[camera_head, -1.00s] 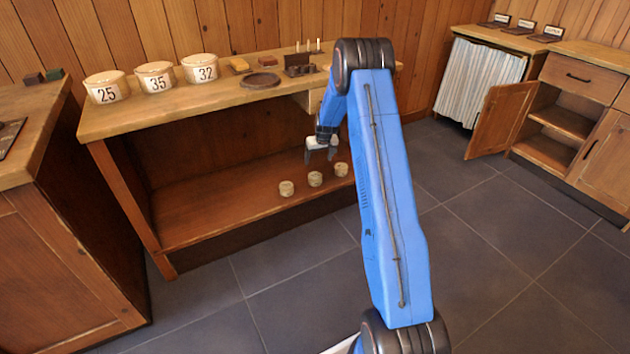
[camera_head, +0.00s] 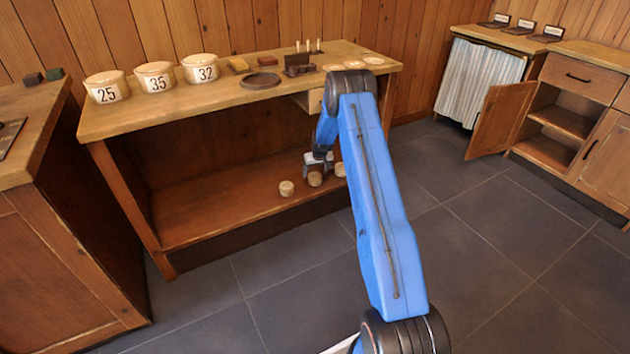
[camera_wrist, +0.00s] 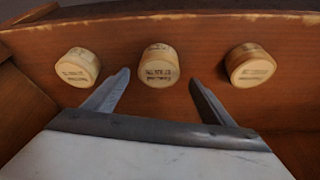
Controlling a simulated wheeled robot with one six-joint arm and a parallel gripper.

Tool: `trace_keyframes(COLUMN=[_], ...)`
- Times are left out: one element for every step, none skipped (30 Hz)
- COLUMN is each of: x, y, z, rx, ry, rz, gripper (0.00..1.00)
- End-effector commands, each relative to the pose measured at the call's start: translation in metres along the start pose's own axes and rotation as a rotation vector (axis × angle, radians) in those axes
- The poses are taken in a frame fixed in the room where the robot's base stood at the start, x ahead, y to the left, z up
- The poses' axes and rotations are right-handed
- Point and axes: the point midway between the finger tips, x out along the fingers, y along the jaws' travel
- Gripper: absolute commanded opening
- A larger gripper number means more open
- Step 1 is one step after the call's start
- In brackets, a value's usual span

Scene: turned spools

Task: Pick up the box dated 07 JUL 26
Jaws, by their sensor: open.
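Three small round pale boxes with printed lids stand in a row on the low shelf. In the head view these are the left box (camera_head: 286,188), the middle box (camera_head: 315,180) and the right box (camera_head: 341,170). The wrist view shows the left (camera_wrist: 77,67), middle (camera_wrist: 160,66) and right (camera_wrist: 250,65) boxes. The print is too small to read, so I cannot tell which is dated 07 JUL 26. My gripper (camera_wrist: 160,77) is open and empty, its fingertips on either side of the middle box's near part. In the head view my gripper (camera_head: 318,163) is above that box.
The low shelf (camera_head: 215,212) lies under a workbench top (camera_head: 215,100) bearing numbered tubs (camera_head: 158,78), a dark dish (camera_head: 261,80) and a peg rack (camera_head: 299,66). The shelf left of the boxes is clear. A cabinet door (camera_head: 500,120) stands open at the right.

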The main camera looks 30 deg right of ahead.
Motion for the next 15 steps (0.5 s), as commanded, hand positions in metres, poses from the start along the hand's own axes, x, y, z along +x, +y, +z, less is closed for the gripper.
trace_keyframes(x=[0.003,0.004,0.008,0.011,0.014,0.019,0.022,0.027,0.033,0.036,0.04,0.044,0.047,0.049,0.051], y=[0.0,0.0,0.001,0.001,0.001,0.002,0.002,0.002,0.003,0.003,0.003,0.003,0.003,0.003,0.003], z=[0.0,0.001,0.001,0.001,0.002,0.001,0.001,0.001,0.001,0.001,0.001,0.001,0.001,0.001,0.001], rx=[0.0,0.0,0.0,0.0,0.0,0.0,0.0,0.0,0.0,0.0,0.0,0.0,0.0,0.0,0.0], ry=[-0.001,-0.001,-0.002,-0.002,-0.003,-0.002,-0.002,-0.002,-0.003,-0.003,-0.002,-0.002,-0.002,-0.002,-0.001], rz=[0.0,0.0,0.0,0.0,0.0,0.0,0.0,0.0,0.0,0.0,0.0,0.0,0.0,0.0,0.0], gripper=[0.77,0.77,0.77,0.77,0.77,0.77,0.77,0.77,0.77,0.77,0.77,0.77,0.77,0.77,0.77])
